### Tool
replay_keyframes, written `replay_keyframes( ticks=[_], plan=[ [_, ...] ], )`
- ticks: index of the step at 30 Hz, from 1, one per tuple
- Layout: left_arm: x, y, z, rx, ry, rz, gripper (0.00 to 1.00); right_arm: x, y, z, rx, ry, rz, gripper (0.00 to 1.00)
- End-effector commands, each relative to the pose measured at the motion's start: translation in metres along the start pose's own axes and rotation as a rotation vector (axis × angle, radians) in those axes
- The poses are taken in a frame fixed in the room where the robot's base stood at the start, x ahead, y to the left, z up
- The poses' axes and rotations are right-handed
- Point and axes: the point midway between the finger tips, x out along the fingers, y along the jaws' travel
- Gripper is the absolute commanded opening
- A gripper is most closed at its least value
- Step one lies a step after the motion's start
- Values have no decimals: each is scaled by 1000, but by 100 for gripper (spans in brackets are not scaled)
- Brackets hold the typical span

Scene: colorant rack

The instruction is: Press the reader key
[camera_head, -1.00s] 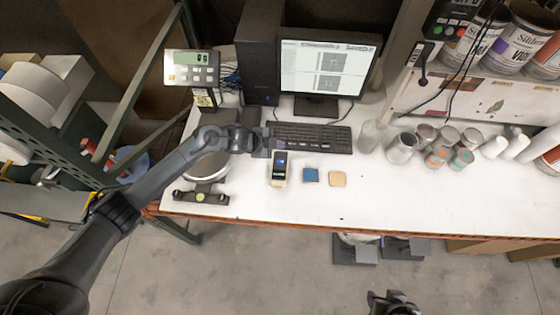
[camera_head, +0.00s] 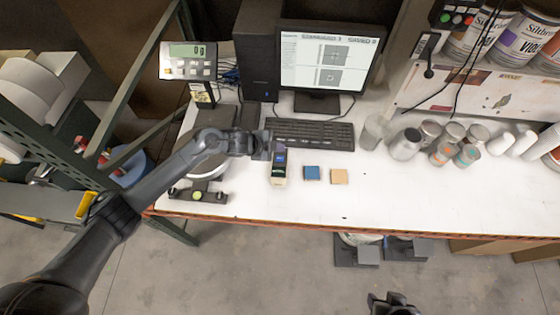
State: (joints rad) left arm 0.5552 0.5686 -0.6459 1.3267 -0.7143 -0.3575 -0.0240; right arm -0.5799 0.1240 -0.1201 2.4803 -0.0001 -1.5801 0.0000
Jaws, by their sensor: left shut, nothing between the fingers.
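The reader (camera_head: 279,170) is a small pale handheld device with a dark lit screen, lying on the white table just in front of the keyboard. My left gripper (camera_head: 271,149) is shut and empty at the reader's far end, over its upper part. It hides that end, so I cannot tell whether it touches the reader or its key. My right gripper (camera_head: 394,304) shows only in part at the bottom edge, away from the table, and its fingers cannot be made out.
A blue square (camera_head: 311,173) and a tan square (camera_head: 339,176) lie right of the reader. The keyboard (camera_head: 313,134) and monitor (camera_head: 329,70) stand behind. A scale (camera_head: 207,167) sits under my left forearm. Several jars (camera_head: 405,145) stand at right. The table's front middle is clear.

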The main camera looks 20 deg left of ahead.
Motion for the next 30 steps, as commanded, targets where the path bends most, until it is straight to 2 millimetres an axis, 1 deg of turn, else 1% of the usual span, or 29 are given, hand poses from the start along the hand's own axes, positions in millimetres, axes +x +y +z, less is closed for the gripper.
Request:
replay_keyframes(
  ticks=[1, 3, 9, 14, 30],
  plan=[
    [9, 7, 7, 0, 0, 0, 0, 12, 0, 4, -2, 0, 1, 43],
    [15, 11, 11, 0, 0, 0, 0, 19, 0, 6, -2, -1, 2, 43],
    [26, 19, 18, 0, 0, 0, 0, 30, -1, 10, -2, -1, 1, 43],
    [29, 21, 21, 0, 1, 0, 0, 32, -1, 10, 0, -1, 0, 43],
    [29, 21, 21, 0, 1, 0, 0, 32, -3, 10, 8, 1, -6, 43]
  ],
)
